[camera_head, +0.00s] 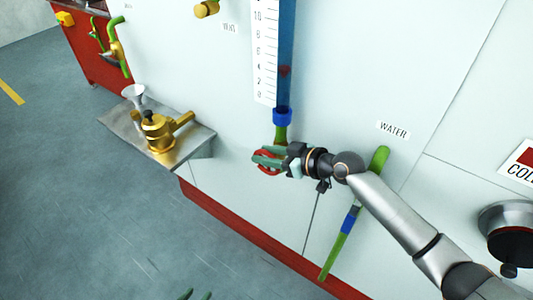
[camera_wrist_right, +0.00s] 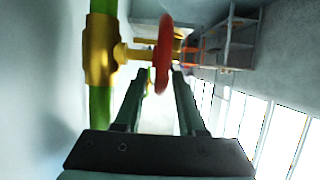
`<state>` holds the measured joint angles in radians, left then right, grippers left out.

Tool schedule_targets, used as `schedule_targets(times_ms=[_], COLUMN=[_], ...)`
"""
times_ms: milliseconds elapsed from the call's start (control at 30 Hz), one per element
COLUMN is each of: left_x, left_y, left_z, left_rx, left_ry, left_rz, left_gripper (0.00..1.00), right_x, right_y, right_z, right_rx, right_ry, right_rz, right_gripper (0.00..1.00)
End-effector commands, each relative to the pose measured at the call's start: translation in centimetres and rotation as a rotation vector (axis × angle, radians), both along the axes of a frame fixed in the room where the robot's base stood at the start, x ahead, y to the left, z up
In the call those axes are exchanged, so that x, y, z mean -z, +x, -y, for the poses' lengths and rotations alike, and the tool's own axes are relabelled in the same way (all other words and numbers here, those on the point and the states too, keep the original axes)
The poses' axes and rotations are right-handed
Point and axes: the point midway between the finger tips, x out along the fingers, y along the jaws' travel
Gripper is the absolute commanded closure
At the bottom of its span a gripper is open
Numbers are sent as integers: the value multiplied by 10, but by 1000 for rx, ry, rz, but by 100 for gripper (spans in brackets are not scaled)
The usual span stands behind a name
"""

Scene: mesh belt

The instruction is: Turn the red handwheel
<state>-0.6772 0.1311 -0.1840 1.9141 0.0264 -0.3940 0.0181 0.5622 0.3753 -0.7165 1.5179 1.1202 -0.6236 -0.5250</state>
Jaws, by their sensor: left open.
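The red handwheel (camera_head: 268,172) is on a valve under the blue sight tube, low on the white panel. In the right wrist view the wheel (camera_wrist_right: 164,50) is edge-on, on a stem from a brass valve body (camera_wrist_right: 100,48) on a green pipe. My right gripper (camera_head: 262,158) is at the wheel and hides part of it in the head view. Its fingers (camera_wrist_right: 163,75) are apart, with the wheel's rim between the tips and gaps beside it. My left gripper (camera_head: 197,294) shows only its green fingertips, apart, at the bottom edge, away from the wheel.
A metal shelf (camera_head: 196,143) with a brass fitting (camera_head: 158,132) and funnel juts out left of the wheel. A scale (camera_head: 264,50) and blue tube (camera_head: 286,60) stand above it. A green pipe (camera_head: 335,250) is to the right. The floor at left is clear.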

Motion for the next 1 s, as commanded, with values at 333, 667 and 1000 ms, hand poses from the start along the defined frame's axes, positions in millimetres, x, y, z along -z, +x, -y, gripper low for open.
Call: schedule_targets(times_ms=[333, 667, 1000], left_x=[0, 0, -1], left_y=[0, 0, -1], left_z=[0, 0, 0], left_rx=[0, 0, 0], left_ry=[0, 0, 0], left_rz=[0, -1, -1], left_gripper=[54, 54, 54], right_x=[0, 0, -3], right_y=[0, 0, 3], right_z=[0, 0, -6], right_rx=[0, 0, -6], right_ry=[0, -1, -120], right_rz=[0, -1, -81], right_gripper=[100, 100, 100])
